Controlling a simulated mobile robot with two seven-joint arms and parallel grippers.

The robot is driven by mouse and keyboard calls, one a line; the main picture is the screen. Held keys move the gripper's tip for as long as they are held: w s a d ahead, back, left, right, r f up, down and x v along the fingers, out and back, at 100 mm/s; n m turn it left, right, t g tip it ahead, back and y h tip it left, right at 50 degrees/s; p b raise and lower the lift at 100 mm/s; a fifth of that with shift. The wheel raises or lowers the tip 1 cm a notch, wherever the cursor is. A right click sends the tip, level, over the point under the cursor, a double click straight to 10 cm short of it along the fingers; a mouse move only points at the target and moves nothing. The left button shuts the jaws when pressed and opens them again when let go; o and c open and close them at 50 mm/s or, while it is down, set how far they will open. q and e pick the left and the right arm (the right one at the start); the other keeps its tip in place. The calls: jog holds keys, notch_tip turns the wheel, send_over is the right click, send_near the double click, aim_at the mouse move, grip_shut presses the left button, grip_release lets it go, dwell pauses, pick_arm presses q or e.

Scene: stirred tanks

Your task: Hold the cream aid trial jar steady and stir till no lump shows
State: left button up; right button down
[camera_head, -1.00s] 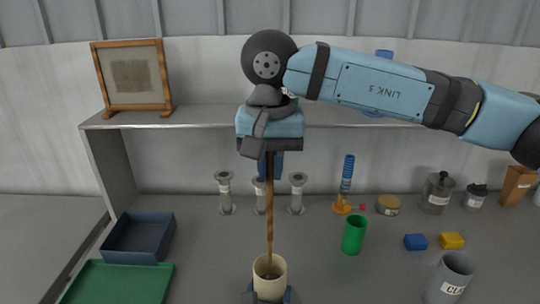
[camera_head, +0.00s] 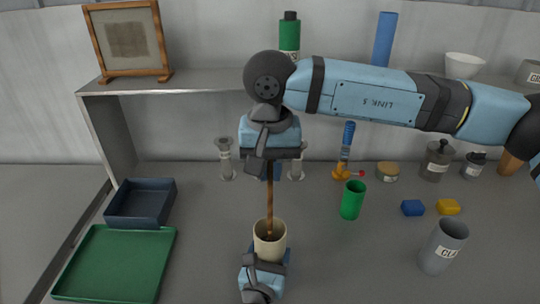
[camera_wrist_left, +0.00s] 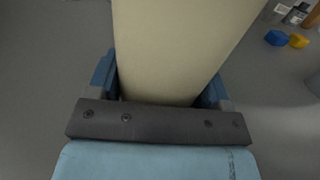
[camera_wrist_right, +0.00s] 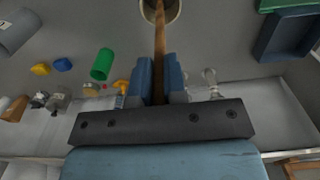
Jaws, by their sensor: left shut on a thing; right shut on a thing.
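The cream jar (camera_head: 270,251) stands upright at the lower middle of the head view, and its wall fills the upper left wrist view (camera_wrist_left: 175,45). My left gripper (camera_head: 265,264) is shut around the jar's lower part, fingers on both sides (camera_wrist_left: 160,90). My right gripper (camera_head: 270,172) is above the jar, shut on a brown stirring stick (camera_head: 269,200). The stick runs nearly straight down into the jar's mouth, as the right wrist view also shows (camera_wrist_right: 159,45). The stick's lower end and the jar's contents cannot be made out clearly.
A green cup (camera_head: 352,200), blue block (camera_head: 412,208), yellow block (camera_head: 448,207) and grey labelled container (camera_head: 443,247) stand right. A green tray (camera_head: 110,292) and dark blue bin (camera_head: 117,217) lie left. A shelf (camera_head: 200,80) spans the back, behind my right arm.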

jog(key=shift+f, duration=2.8)
jog(key=shift+s, duration=0.15)
